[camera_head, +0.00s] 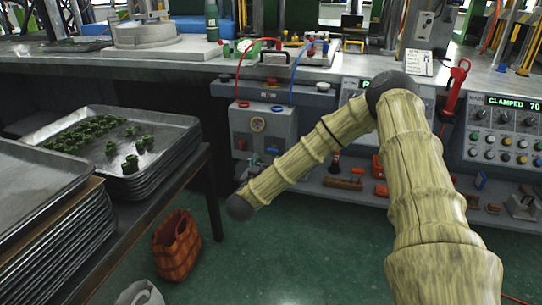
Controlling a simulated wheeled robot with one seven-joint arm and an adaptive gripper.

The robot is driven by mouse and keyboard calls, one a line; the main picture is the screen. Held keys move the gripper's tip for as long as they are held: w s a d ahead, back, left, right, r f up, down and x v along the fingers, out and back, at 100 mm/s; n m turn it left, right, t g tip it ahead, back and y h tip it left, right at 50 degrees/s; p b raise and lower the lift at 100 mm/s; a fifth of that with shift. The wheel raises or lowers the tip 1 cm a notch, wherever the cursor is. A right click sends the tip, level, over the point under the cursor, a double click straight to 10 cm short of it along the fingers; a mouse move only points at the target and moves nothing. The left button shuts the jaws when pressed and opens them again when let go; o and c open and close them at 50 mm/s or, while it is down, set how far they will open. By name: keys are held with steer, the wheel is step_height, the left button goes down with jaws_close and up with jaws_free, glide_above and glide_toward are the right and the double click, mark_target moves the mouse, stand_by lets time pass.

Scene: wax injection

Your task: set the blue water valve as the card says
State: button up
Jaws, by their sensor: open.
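A grey box (262,128) with a round gauge hangs at the bench front. A red hose (241,72) and a blue hose (294,75) run down into red and blue fittings on its top. A small bluish part (254,160), perhaps the blue water valve, shows low on the box; its setting is too small to tell. A red part (241,144) is beside it. A white card (419,62) stands on the bench at the right; its writing cannot be read. My arm reaches across from the lower right, ending in a dark joint below the box. My gripper does not show.
A dark table at left bears stacked metal trays (178,124) with green pieces. A brown bag (177,245) stands on the green floor. A lower shelf (345,190) holds tools and small parts. A control panel (505,130) reading "CLAMPED 70" is at right. Open floor lies below my arm.

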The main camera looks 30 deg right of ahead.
mark_target(272, 150)
steer(key=b+x, duration=0.2)
steer(key=x, duration=0.6)
steer(key=shift+a, duration=0.1)
steer(key=c, duration=1)
